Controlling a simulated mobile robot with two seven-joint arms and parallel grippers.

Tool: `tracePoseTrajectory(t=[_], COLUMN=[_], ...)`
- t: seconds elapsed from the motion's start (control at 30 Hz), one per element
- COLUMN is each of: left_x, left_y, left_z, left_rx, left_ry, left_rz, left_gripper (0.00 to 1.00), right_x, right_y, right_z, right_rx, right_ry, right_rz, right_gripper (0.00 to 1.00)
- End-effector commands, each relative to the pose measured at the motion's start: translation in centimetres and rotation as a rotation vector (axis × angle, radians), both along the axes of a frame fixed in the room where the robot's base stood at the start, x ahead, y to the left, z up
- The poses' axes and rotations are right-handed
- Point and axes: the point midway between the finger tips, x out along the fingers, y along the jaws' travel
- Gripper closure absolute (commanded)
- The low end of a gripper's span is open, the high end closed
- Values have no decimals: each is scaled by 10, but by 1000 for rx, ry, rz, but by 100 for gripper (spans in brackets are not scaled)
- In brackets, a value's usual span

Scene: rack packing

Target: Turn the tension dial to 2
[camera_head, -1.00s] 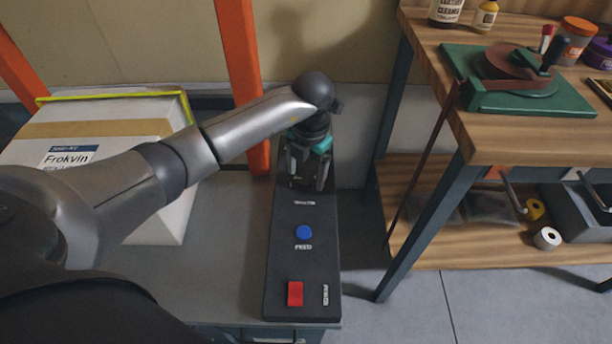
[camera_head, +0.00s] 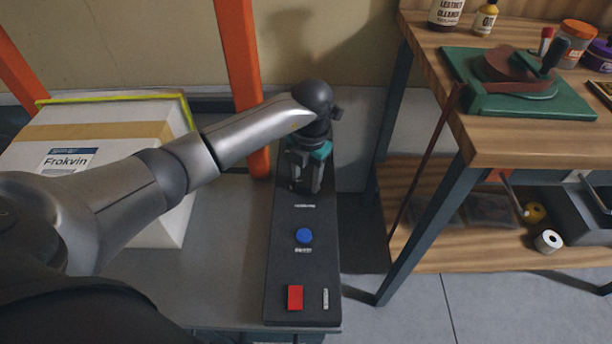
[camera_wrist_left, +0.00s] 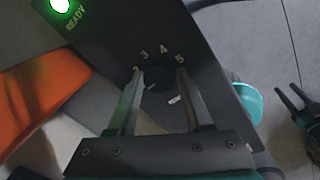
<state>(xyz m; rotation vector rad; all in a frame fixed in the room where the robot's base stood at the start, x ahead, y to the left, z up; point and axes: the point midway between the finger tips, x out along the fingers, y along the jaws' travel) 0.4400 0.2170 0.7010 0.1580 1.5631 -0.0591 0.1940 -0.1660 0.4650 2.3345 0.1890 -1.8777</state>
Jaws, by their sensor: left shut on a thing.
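The tension dial (camera_wrist_left: 158,80) is a small dark knob on the black control panel (camera_head: 278,265), with white numbers 2 to 5 showing around it. My left gripper (camera_wrist_left: 160,76) is shut on the dial, one finger on each side; the finger nearest the 2 partly covers that number. A short white mark (camera_wrist_left: 174,100) shows between the fingers, but I cannot tell clearly which number the dial points at. In the head view, my left gripper (camera_head: 306,188) points down at the panel's far end and hides the dial. My right gripper (camera_wrist_left: 296,106) shows at the wrist view's edge, its fingers apart.
A blue button (camera_head: 304,236) and red switch (camera_head: 295,297) sit nearer on the panel. A green READY lamp (camera_wrist_left: 60,5) glows. A white carton (camera_head: 95,120) stands left, an orange post (camera_head: 238,60) behind, and a wooden workbench (camera_head: 500,150) at right.

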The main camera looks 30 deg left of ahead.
Motion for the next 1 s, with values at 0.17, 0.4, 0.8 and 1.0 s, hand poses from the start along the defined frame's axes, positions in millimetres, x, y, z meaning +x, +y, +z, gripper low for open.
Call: tracePoseTrajectory(t=[0.17,0.4,0.8,1.0], left_x=[0,0,0,-1], left_y=[0,1,1,1], left_z=[0,0,1,1], left_rx=[1,1,3,4], left_ry=[0,-1,-1,0], left_rz=[0,-8,-201,-372], left_gripper=[96,100,100,100], right_x=[0,0,-7,-7], right_y=[0,0,-2,-3], right_z=[0,0,-7,-11], right_rx=[0,1,-1,-3], right_ry=[0,0,6,4], right_rz=[0,0,0,-1], right_gripper=[50,50,50,50])
